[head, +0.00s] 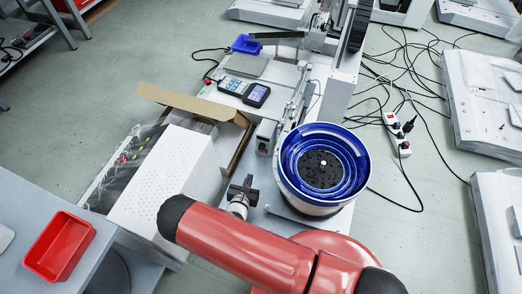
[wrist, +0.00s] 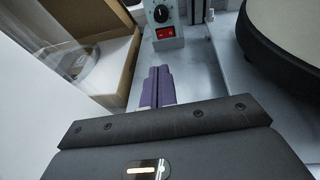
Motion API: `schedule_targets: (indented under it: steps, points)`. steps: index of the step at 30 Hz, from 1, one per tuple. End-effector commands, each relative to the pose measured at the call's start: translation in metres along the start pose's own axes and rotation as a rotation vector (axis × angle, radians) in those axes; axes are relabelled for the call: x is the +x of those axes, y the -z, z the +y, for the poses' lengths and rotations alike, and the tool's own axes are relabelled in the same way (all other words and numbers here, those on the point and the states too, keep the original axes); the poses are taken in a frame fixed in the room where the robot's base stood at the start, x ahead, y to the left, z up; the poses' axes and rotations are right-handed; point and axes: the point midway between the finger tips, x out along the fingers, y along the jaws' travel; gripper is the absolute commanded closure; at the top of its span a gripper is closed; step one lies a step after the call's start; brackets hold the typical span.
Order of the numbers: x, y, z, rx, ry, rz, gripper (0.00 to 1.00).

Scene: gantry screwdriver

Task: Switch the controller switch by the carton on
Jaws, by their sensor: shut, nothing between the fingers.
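The controller (wrist: 161,12) is a small light-grey box with a black knob and a red rocker switch (wrist: 165,33) on its front face. It also shows in the head view (head: 266,133), beside the bowl feeder. The open brown carton (wrist: 108,62) stands to its left; its flap shows in the head view (head: 190,102). My gripper's purple fingers (wrist: 158,72) are shut and empty, pointing toward the controller, just short of the switch in the picture. In the head view my gripper (head: 246,181) is in front of the controller. I cannot tell the rocker's position.
The blue bowl feeder (head: 323,172) stands close on the right. A white perforated box (head: 165,190) is on the left. A handheld teach unit (head: 245,91) lies behind the carton. A red bin (head: 59,246) sits at the lower left.

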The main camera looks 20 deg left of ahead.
Motion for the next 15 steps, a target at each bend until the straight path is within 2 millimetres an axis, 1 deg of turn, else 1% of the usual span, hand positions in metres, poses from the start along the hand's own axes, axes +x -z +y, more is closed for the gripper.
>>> schedule_targets:
  steps: [11, 15]
  points:
    - [0.001, 0.001, 0.000, -0.003, -0.003, 0.000, 1.00]
    - [0.012, 0.001, 0.000, -0.003, -0.002, -0.002, 1.00]
